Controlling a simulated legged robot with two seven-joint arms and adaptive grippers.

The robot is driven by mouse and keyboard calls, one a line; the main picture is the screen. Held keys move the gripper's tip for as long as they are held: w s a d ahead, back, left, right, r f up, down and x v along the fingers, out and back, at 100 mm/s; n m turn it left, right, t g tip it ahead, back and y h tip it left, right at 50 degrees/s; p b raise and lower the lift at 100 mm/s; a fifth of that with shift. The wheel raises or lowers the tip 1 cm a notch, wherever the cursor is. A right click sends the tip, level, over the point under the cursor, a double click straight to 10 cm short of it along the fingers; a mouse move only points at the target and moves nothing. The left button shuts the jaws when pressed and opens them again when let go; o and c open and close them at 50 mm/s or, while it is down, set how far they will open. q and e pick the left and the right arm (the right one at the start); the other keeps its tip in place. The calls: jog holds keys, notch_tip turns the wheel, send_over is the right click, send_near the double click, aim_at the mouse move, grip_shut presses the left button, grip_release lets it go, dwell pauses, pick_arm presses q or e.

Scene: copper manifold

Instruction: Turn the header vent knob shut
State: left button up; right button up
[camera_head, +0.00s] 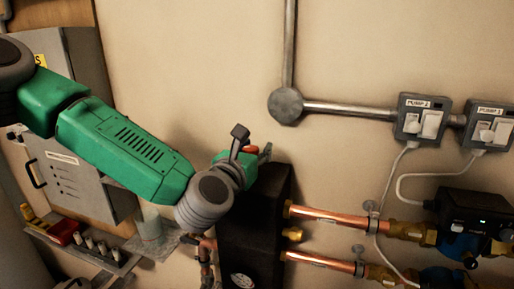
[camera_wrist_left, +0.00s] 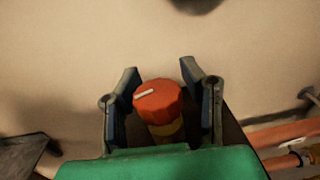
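The header vent knob (camera_wrist_left: 160,101) is a red-orange faceted cap with a pale line on top, on a brass stem. In the left wrist view it sits between the two fingers of my left gripper (camera_wrist_left: 162,100). The fingers stand apart on either side, with a gap visible at the knob's left and right. In the head view my left gripper (camera_head: 251,150) is at the top of the black header (camera_head: 260,225), and a sliver of the knob (camera_head: 250,149) shows between the fingers. My right gripper is not in view.
Copper pipes (camera_head: 330,216) with brass fittings run right from the header to a black pump (camera_head: 474,215). Two switched sockets (camera_head: 422,122) with white cables are on the wall at right. A grey cabinet (camera_head: 75,185) stands at left.

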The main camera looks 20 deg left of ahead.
pick_arm(q)
jog(key=shift+s+a+r, duration=0.1)
jog(key=shift+s+a, duration=0.05)
jog(key=shift+a, duration=0.25)
jog(key=shift+d, duration=0.1)
jog(key=shift+s+d, duration=0.1)
jog(key=shift+s, duration=0.2)
jog(key=s, duration=0.4)
jog(key=s+a, duration=0.1)
jog(key=s, duration=0.1)
jog(key=shift+s, duration=0.2)
jog(key=shift+s+a, duration=0.15)
jog(key=shift+a, duration=0.35)
jog(key=shift+d, duration=0.1)
jog(key=shift+c, duration=0.3)
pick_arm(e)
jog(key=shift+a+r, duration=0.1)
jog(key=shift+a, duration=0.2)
